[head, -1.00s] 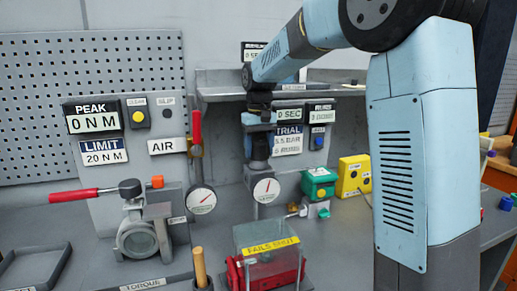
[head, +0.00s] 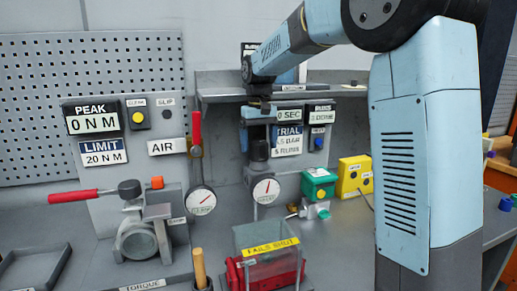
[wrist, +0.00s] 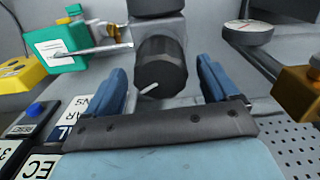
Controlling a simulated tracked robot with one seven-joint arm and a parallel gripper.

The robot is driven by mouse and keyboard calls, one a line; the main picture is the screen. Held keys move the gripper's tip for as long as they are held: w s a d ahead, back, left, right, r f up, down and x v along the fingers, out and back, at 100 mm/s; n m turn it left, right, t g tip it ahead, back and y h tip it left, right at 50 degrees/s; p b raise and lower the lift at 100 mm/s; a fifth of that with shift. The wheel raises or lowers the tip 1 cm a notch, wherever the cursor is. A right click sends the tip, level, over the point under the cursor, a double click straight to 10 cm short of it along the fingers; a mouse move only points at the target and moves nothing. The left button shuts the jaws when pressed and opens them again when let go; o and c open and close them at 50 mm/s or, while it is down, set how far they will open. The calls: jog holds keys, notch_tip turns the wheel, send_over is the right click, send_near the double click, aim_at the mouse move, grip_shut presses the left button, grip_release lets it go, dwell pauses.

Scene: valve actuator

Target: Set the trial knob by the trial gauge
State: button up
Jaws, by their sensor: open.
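The trial knob (wrist: 162,68), black and round with a white pointer line, sits between the blue fingers of my gripper (wrist: 162,70) in the wrist view. The fingers are open, with visible gaps on both sides of the knob. In the head view my gripper (head: 259,138) is just above the knob (head: 260,151), pointing down. The trial gauge (head: 265,188), a white dial with a red needle, is directly below the knob. The trial display (head: 288,140) stands behind to the right; its small figures are hard to read.
The air gauge (head: 201,201) and its red-handled lever (head: 196,130) stand close left of the knob. A green box (head: 319,184) and a yellow box (head: 354,176) are to the right. A clear cover (head: 266,245) over a red part stands in front.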

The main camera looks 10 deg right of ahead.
aim_at(259, 142)
notch_tip(259, 142, up, 12)
jog(key=shift+f, duration=0.2)
dwell(0.4)
